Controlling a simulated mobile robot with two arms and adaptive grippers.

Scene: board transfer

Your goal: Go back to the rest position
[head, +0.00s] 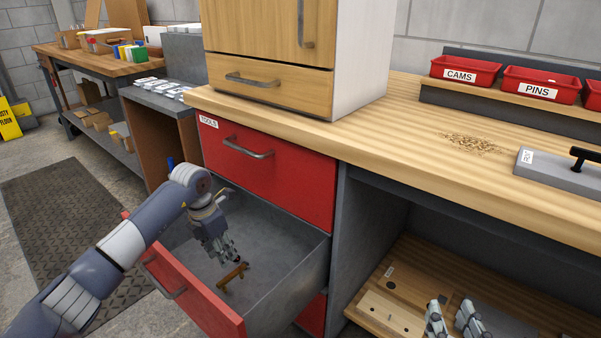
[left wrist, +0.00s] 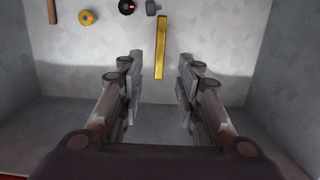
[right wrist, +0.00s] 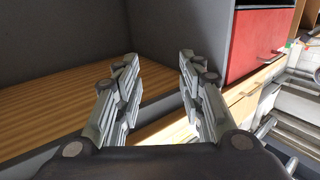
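My left gripper (head: 230,252) is inside the open lower drawer (head: 268,295), pointing down above its floor. In the left wrist view my left gripper (left wrist: 159,68) is open, with nothing between its pads. A yellow bar (left wrist: 161,48) lies on the drawer floor just beyond the fingertips; a brownish-gold piece (head: 232,277) shows below the gripper in the head view. My right gripper (head: 455,318) is low at the right, in front of the shelf under the bench. In the right wrist view my right gripper (right wrist: 159,63) is open and empty.
The drawer also holds a yellow disc (left wrist: 87,17), dark round parts (left wrist: 126,7) and a brown handle (left wrist: 52,10). The red TOOLS drawer (head: 268,168) above is shut. The worktop (head: 420,130) and lower shelf (head: 480,285) are close on the right.

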